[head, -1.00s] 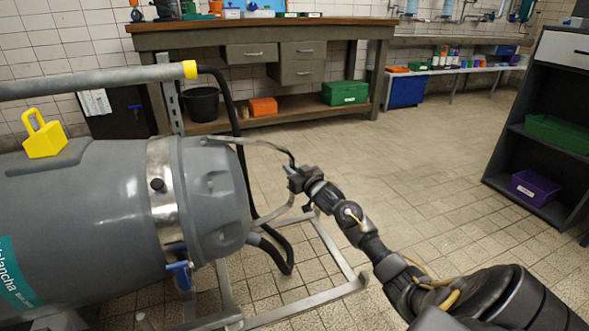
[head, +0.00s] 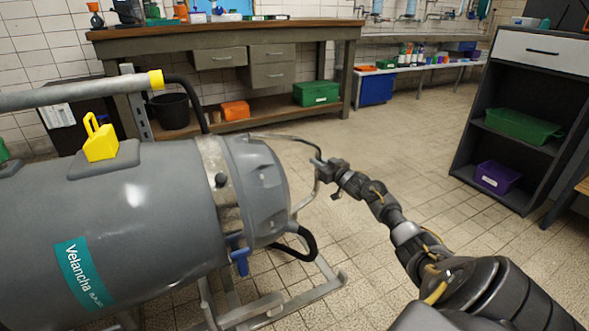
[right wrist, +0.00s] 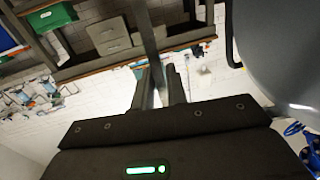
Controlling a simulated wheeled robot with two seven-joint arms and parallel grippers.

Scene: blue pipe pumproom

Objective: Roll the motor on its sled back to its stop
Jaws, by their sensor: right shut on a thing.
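The motor is a large grey cylinder (head: 140,220) with a teal "Velancha" label, lying at the left of the head view. A metal band (head: 220,185) circles it near its right end, and a yellow lifting eye (head: 101,138) sits on top. Its rounded end carries a bent grey bar handle (head: 300,138). My right gripper (head: 325,170) is shut on this handle, partly covering it. The right wrist view shows the fingers (right wrist: 160,88) around a dark bar, with the motor (right wrist: 275,45) beside them. The metal sled frame (head: 310,295) shows below the motor. My left gripper is out of view.
A grey pipe (head: 80,94) with a yellow end runs above the motor. A blue lever (head: 239,258) and a black hose (head: 305,243) hang near its end. A workbench (head: 230,32) stands behind, a dark shelf (head: 470,120) at right. The tiled floor between is clear.

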